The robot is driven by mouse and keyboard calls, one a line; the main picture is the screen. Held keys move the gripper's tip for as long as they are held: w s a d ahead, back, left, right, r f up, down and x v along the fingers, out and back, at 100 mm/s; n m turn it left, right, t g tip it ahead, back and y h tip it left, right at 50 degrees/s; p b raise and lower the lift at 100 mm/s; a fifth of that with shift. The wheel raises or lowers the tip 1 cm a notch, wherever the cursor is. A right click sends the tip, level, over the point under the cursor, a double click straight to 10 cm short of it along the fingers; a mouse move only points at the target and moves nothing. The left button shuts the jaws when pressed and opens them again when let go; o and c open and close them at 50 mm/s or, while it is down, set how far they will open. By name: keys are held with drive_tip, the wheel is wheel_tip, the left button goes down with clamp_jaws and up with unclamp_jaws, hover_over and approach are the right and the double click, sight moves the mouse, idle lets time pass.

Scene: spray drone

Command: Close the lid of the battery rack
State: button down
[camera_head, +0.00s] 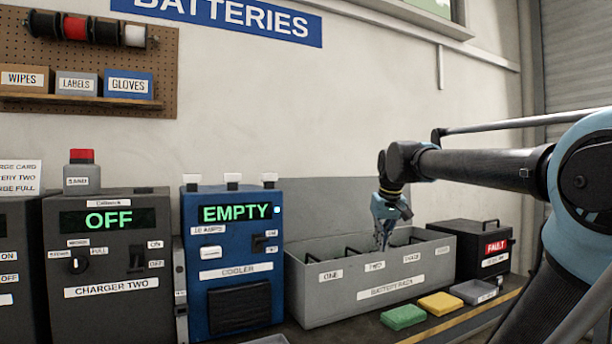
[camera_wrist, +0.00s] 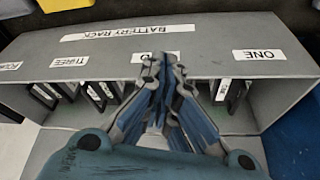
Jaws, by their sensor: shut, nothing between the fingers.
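The battery rack (camera_head: 345,299) is a long grey box on the bench, labelled ONE, TWO and THREE along its front. Its top is open and dark handles show inside. A flat grey panel (camera_head: 318,205), seemingly the raised lid, stands upright behind it against the wall. My gripper (camera_head: 384,248) points down over the rack's open top, near the middle; whether it touches anything is unclear. In the wrist view, the rack's labelled wall (camera_wrist: 205,66) appears upside down, with batteries in slots below it. My gripper (camera_wrist: 163,62) has its fingers together and empty there.
A blue cooler (camera_head: 232,262) reading EMPTY stands close on the rack's left, and charger two (camera_head: 108,260) beyond it. A black FAULT box (camera_head: 470,243) is at the right. Green (camera_head: 403,317), yellow (camera_head: 440,303) and grey (camera_head: 474,291) pieces lie in front.

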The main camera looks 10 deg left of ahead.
drive_tip(key=w+a+r+n+t+y, duration=0.1)
drive_tip(key=w+a+r+n, duration=0.1)
drive_tip(key=w+a+r, duration=0.95)
drive_tip(key=w+a+r+n+t+y, duration=0.1)
drive_tip(key=w+a+r+n+y, duration=0.1)
drive_tip(key=w+a+r, duration=0.95)
drive_tip(key=w+a+f, duration=0.1)
drive_tip(key=a+f, duration=0.2)
drive_tip(key=a, duration=0.2)
drive_tip(key=shift+s+d+r, duration=0.15)
drive_tip(key=shift+s+d, duration=0.5)
drive_tip(key=shift+s, duration=0.15)
drive_tip(key=shift+s+d+r, duration=0.1)
drive_tip(key=shift+s+d, duration=0.55)
drive_tip(key=shift+s, duration=0.1)
drive_tip(key=shift+s+a, duration=0.1)
